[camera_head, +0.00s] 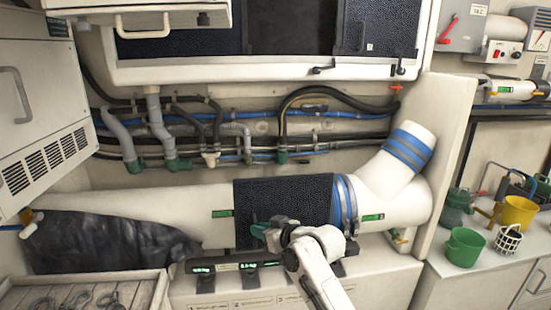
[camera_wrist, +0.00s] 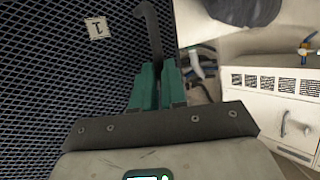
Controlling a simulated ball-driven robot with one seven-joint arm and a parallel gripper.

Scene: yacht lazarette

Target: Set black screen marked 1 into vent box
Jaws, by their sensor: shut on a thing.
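The black screen (camera_head: 285,197) is a dark mesh panel in front of the white pipe in the head view. In the wrist view its mesh (camera_wrist: 60,70) fills the left side, with a white tag reading 1. My gripper (camera_head: 262,231) is at the screen's lower part; in the wrist view its green fingers (camera_wrist: 158,72) are shut on a dark bar at the screen's edge. The likely vent box (camera_head: 265,70) is the white-framed unit at the top of the head view. It has mesh panels at left and right and a dark plain gap between them.
Hoses and pipes (camera_head: 220,135) run along the wall between screen and frame. A white pipe (camera_head: 405,200) with blue bands lies behind the screen. A louvred cabinet (camera_head: 45,150) stands at left. A green mug (camera_head: 464,247) and yellow cup (camera_head: 517,213) stand on the right counter.

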